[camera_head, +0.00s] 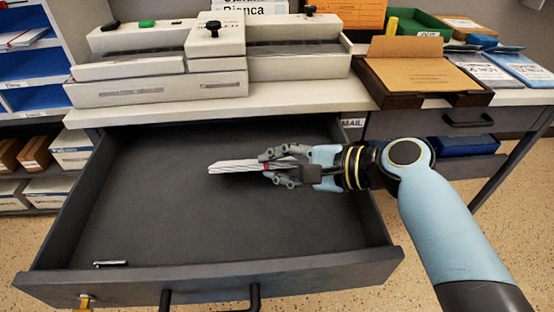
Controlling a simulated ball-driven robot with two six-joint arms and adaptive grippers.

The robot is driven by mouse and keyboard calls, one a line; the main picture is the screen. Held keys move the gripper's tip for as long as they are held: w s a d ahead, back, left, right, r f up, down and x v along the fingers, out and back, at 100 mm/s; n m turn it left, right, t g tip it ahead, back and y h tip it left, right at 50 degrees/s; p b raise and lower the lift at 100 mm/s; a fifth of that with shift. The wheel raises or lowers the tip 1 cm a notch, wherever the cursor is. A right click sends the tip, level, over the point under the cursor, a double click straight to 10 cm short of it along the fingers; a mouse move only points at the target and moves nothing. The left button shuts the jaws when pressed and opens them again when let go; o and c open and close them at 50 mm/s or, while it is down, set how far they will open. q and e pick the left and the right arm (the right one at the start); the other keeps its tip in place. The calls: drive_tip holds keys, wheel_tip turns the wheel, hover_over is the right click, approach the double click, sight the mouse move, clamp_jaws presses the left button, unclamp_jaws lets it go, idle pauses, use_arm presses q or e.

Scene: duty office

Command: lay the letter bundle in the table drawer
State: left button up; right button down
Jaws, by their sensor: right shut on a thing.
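The letter bundle (233,166) is a flat stack of white envelopes with a small red band near the fingers. My right gripper (275,168) comes in from the right and is shut on the bundle's right end. It holds the bundle level over the open table drawer (150,215). I cannot tell whether the bundle touches the drawer's floor. The drawer is dark grey and pulled far out, with a small metal piece (110,263) inside at its front left. My left gripper is not in view.
A white machine (158,88) stands on the table top (300,105) behind the drawer. A brown tray (420,97) with a tan envelope sits at the back right. Shelves (30,65) stand at left. The drawer's floor is mostly clear.

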idle(0.4)
drive_tip(key=c, duration=1.2)
unclamp_jaws()
drive_tip(key=shift+c, duration=0.2)
drive_tip(key=shift+s+d+r, duration=0.1)
drive_tip(key=shift+s+d, duration=0.05)
drive_tip(key=shift+d, duration=0.15)
drive_tip(key=v, duration=1.1)
drive_tip(key=shift+s+d, duration=0.1)
